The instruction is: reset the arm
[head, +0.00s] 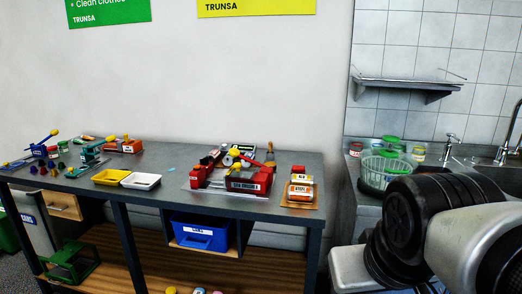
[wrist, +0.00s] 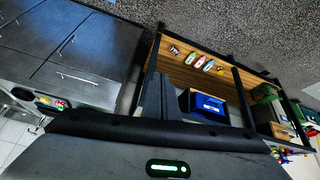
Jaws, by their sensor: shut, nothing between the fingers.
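My arm (head: 405,235) is folded at the lower right of the head view, with black joints and a silver link in front of the sink counter. My gripper is not visible there. In the wrist view my gripper (wrist: 163,82) shows as dark fingers rising from a wide grey body with a small green-lit panel. The fingers are shut with nothing between them. They are seen against the workbench's lower shelf and cupboards, apart from any object.
A workbench (head: 150,197) bears a red machine (head: 228,172), yellow tray (head: 111,177), white tray (head: 141,181) and small tools. A blue bin (head: 201,233) sits below. To the right, the counter holds a clear basket (head: 377,175) near a sink, close to my arm.

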